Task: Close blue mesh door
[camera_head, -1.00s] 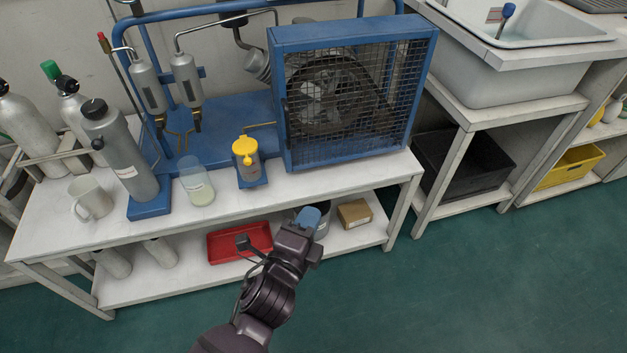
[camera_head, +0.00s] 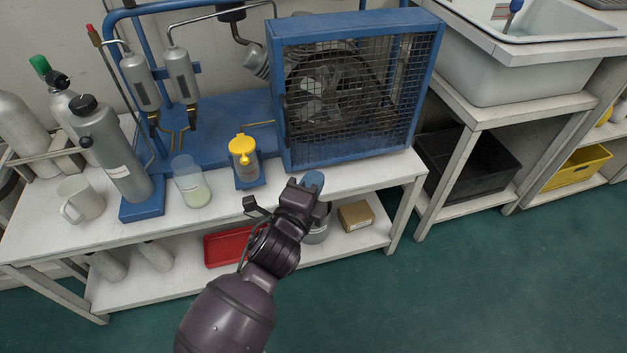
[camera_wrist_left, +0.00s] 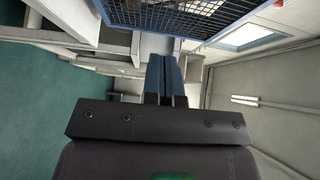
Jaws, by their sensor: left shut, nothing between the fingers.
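The blue mesh door (camera_head: 350,100) is the blue-framed wire grid on the front of the blue fan box at the back of the bench. A dark fan shows through it. I cannot tell whether the door sits fully flush with its frame. In the left wrist view its mesh (camera_wrist_left: 180,14) and blue lower edge show upside down at the top. The closed fingers also show in the left wrist view (camera_wrist_left: 165,76). My right gripper is out of view.
A yellow-capped jar (camera_head: 244,160), a beaker (camera_head: 191,182), a grey bottle (camera_head: 118,160) and a mug (camera_head: 80,202) stand left of the door on the white bench (camera_head: 220,208). A sink (camera_head: 520,60) stands at right. The floor in front is clear.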

